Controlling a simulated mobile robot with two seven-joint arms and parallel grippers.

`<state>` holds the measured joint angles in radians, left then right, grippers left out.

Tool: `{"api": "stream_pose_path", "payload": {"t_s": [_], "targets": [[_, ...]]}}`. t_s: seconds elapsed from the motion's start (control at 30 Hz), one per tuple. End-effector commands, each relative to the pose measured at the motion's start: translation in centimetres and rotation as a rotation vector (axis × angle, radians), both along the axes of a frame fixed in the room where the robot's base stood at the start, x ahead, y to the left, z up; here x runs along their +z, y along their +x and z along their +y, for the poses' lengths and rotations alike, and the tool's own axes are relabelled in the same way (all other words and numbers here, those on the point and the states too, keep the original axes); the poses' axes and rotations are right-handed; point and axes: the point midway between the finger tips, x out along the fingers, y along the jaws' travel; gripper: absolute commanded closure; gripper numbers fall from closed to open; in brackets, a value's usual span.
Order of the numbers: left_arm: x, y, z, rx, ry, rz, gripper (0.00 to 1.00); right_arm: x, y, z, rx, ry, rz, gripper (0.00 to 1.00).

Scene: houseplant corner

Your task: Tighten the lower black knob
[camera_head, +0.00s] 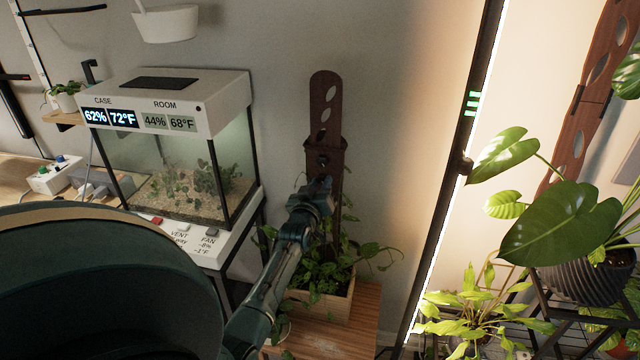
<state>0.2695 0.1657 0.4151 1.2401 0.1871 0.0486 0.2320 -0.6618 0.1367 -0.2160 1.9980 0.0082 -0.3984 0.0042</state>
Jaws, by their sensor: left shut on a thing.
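A dark brown slotted post (324,105) stands upright against the wall behind a wooden planter box (325,304). A small black knob (322,160) shows on the post, just above my gripper. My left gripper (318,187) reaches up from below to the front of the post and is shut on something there. The lower black knob lies at or behind the fingers and is hidden by them, so I cannot see its shape or how tight it sits. My right gripper is out of view.
A terrarium case (170,145) with a readout stands close on the left. A leafy plant trails from the planter box, below the gripper. A lit light bar (455,180) and large-leaved plants (560,225) are on the right. Bare wall lies between post and bar.

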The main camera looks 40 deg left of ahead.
Motion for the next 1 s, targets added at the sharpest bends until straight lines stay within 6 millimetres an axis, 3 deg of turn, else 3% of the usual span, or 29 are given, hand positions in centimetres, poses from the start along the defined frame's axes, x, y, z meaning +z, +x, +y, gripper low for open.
{"api": "stream_pose_path", "payload": {"t_s": [0.57,0.6,0.83,1.0], "targets": [[0.23,0.06,0.04,0.0,0.031,0.011,0.96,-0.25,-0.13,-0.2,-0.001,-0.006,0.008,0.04],[0.23,0.06,0.04,0.0,0.031,0.011,0.71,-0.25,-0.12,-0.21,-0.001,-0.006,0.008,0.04],[0.11,0.03,0.03,0.0,0.029,0.014,0.52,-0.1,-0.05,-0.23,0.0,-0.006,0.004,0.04],[0.06,0.01,0.02,0.0,0.028,0.014,0.51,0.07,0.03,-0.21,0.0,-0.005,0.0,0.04]]}}
